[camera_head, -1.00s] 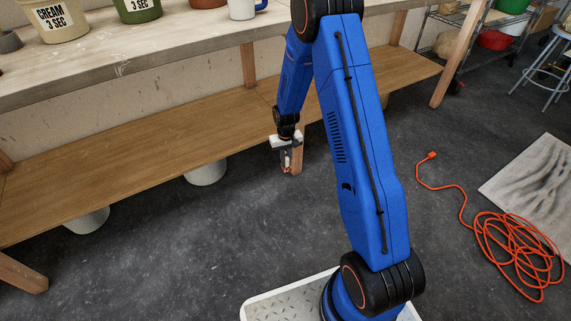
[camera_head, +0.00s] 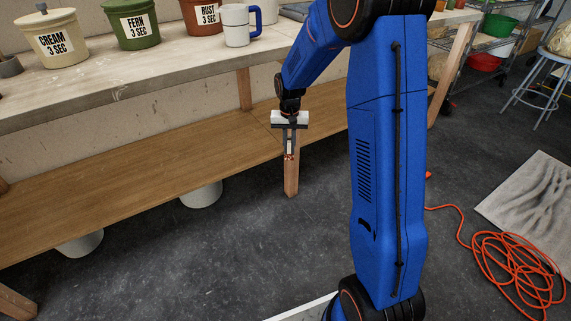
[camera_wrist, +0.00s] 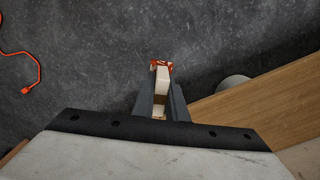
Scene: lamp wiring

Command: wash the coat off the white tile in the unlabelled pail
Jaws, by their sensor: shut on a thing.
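My gripper (camera_head: 289,150) hangs in front of the bench, pointing down, near the lower wooden shelf's front edge. It is shut on the white tile (camera_wrist: 162,78), a slim pale piece whose far end carries an orange-red coat. The wrist view shows the tile between the two grey fingers. In the head view the tile (camera_head: 289,146) is small and partly hidden by the fingers. A plain light-grey vessel (camera_head: 267,10) behind the mug is cut by the top edge; I cannot tell whether it is the unlabelled pail.
On the bench stand pails marked CREAM (camera_head: 54,45), FERN (camera_head: 131,28) and RUST (camera_head: 201,17), plus a white mug (camera_head: 236,27) with a blue handle. An orange cable (camera_head: 510,265) lies coiled on the floor at right. Open floor lies before the bench.

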